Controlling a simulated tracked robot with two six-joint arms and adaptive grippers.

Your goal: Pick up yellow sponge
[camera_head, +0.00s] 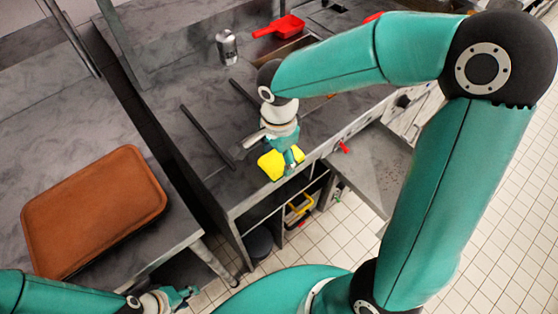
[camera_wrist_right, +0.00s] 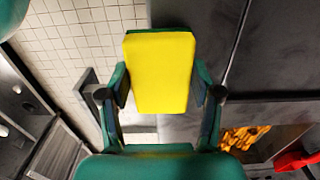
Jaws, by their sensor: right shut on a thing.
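The yellow sponge (camera_head: 270,166) is at the front edge of the grey counter in the head view. My right gripper (camera_head: 290,158) is over it and shut on it. In the right wrist view the sponge (camera_wrist_right: 160,72) sits between the two fingers of the right gripper (camera_wrist_right: 160,92), one finger against each side. I cannot tell whether the sponge touches the counter. My left gripper (camera_head: 184,296) is low at the left, away from the sponge, and its fingers are too small to read.
A brown tray (camera_head: 95,210) lies on the left table. A metal can (camera_head: 227,47) and a red scoop (camera_head: 280,27) stand farther back on the counter. Dark bars (camera_head: 207,138) lie left of the right gripper. A grey shelf (camera_head: 372,165) juts out at the right. Tiled floor is in front.

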